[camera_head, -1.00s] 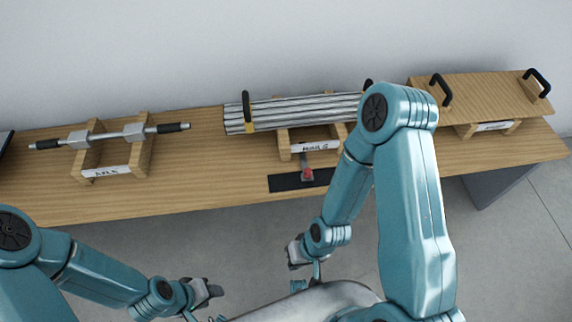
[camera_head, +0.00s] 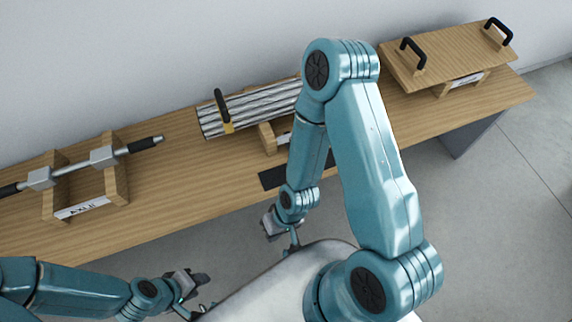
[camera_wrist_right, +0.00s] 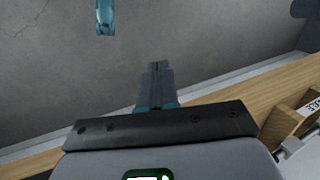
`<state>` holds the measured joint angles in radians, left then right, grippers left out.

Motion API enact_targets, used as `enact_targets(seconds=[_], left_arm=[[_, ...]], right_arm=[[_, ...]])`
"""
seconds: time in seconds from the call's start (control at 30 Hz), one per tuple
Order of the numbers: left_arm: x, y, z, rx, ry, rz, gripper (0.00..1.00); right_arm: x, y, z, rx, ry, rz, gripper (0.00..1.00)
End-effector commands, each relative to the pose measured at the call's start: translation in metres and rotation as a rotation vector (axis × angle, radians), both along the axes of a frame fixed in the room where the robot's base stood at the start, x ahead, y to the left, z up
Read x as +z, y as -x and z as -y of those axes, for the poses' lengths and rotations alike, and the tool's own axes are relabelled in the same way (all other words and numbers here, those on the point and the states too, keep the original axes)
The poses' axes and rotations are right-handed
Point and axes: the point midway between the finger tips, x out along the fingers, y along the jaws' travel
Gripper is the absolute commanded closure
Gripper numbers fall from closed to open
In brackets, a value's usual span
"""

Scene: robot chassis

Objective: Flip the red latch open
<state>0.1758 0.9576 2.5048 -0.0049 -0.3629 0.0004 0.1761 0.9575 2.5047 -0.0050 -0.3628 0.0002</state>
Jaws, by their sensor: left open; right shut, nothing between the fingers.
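The red latch does not show now; in the head view my right arm covers the place by the black mat (camera_head: 272,178) where it stood earlier. My right gripper (camera_head: 268,228) hangs in front of the table's front edge, apart from the table. In the right wrist view its fingers (camera_wrist_right: 157,72) are together with nothing between them. My left gripper (camera_head: 197,282) is open and empty, low in front of the table, well away from the mat.
The long wooden table (camera_head: 205,190) holds a metal axle (camera_head: 75,168) on a stand at left, a bundle of rails (camera_head: 260,108) in the middle, and a board with black handles (camera_head: 450,58) at right. Grey floor (camera_head: 470,230) is clear in front.

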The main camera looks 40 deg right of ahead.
Motion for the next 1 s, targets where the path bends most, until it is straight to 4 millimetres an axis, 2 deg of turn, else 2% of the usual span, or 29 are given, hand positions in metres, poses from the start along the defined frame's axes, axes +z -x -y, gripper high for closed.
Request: enact_targets(seconds=[0.07, 0.17, 0.27, 0.3, 0.37, 0.4, 0.47, 0.5, 0.6, 0.67, 0.7, 0.83, 1.0], left_arm=[[-0.002, 0.0, 0.0, 0.0, 0.0, 0.0, 0.57], [-0.013, 0.0, 0.0, 0.0, 0.0, 0.0, 0.57], [-0.03, 0.0, 0.0, 0.0, 0.0, 0.0, 0.57], [-0.038, 0.0, 0.0, 0.0, 0.0, 0.0, 0.57], [-0.049, 0.0, 0.0, 0.0, 0.0, 0.0, 0.57], [-0.056, 0.0, 0.0, 0.0, 0.0, 0.0, 0.57], [-0.066, 0.0, 0.0, 0.0, 0.0, 0.0, 0.57], [-0.072, 0.0, 0.0, 0.0, 0.0, 0.0, 0.57], [-0.083, 0.0, 0.0, 0.0, 0.0, 0.0, 0.57], [-0.087, 0.0, 0.0, 0.0, 0.0, 0.0, 0.57], [-0.09, 0.0, 0.0, 0.0, 0.0, 0.0, 0.57], [-0.092, 0.0, 0.0, 0.0, 0.0, 0.0, 0.57], [-0.091, 0.0, 0.0, 0.0, 0.0, 0.0, 0.57]], right_arm=[[-0.002, -0.001, -0.003, 0.044, -0.005, 0.006, 1.0], [-0.008, 0.003, -0.014, 0.305, -0.03, 0.032, 1.0], [-0.015, 0.006, -0.03, 0.839, -0.066, 0.081, 1.0], [-0.019, 0.005, -0.03, 1.109, -0.065, 0.096, 1.0], [-0.021, 0.0, -0.025, 1.542, -0.067, 0.107, 1.0], [-0.02, -0.007, -0.018, 1.825, -0.065, 0.094, 1.0], [-0.015, -0.024, -0.004, 2.217, -0.054, 0.034, 1.0], [-0.009, -0.039, 0.005, 2.449, -0.045, -0.032, 1.0], [0.017, -0.08, 0.022, 2.896, -0.028, -0.272, 1.0], [0.035, -0.1, 0.027, 3.069, -0.028, -0.435, 1.0], [0.046, -0.112, 0.029, -3.045, 0.028, 0.518, 1.0], [0.07, -0.132, 0.031, -2.85, 0.043, 0.659, 1.0], [0.077, -0.135, 0.032, -2.811, 0.051, 0.688, 1.0]])
